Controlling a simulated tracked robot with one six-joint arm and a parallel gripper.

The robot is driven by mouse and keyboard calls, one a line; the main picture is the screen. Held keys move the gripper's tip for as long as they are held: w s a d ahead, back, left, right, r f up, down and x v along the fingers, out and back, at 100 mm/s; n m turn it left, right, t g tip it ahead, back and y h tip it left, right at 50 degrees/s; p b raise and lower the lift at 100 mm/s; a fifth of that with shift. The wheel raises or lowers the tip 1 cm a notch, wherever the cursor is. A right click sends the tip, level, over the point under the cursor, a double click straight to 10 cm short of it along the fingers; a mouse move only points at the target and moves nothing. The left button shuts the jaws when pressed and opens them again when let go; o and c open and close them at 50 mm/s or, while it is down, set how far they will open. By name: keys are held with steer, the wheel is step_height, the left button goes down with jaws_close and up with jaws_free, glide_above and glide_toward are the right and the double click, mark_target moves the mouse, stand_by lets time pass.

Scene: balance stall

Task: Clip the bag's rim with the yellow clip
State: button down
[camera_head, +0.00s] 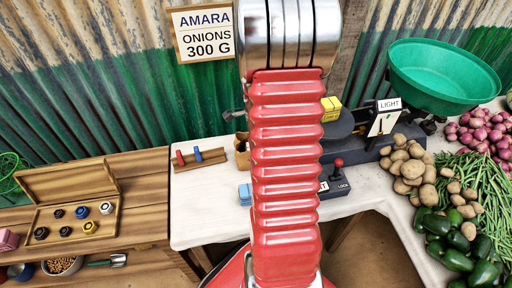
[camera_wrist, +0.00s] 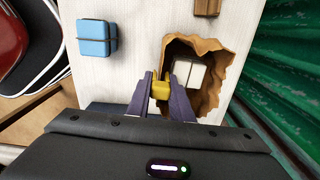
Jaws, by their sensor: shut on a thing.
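The brown paper bag (camera_wrist: 222,50) stands open on the white table in the wrist view, with pale blocks inside it. In the head view its edge (camera_head: 242,152) shows beside my red arm, which hides the rest. My gripper (camera_wrist: 161,88) is shut on the yellow clip (camera_wrist: 160,91), held between its two purple fingers. The clip is at the near left edge of the bag's rim in the wrist view. I cannot tell whether its jaws are around the rim or only beside it. My gripper and the clip are hidden in the head view.
A wooden rack (camera_head: 201,160) holds a red and a blue clip. A tied blue block (camera_wrist: 97,38) lies on the table left of the bag in the wrist view. The scale (camera_head: 375,140), with a yellow block (camera_head: 331,109) on it, and piled vegetables are on the right. The table's front left is clear.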

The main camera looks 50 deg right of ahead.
steer(key=c, duration=1.5)
jaws_free()
steer(key=shift+r, duration=0.1)
step_height(320, 180, up, 14)
steer(key=shift+f, duration=0.2)
steer(key=shift+r, duration=0.1)
step_height(320, 180, up, 7)
steer(key=shift+f, duration=0.1)
stand_by(0.4)
stand_by(0.6)
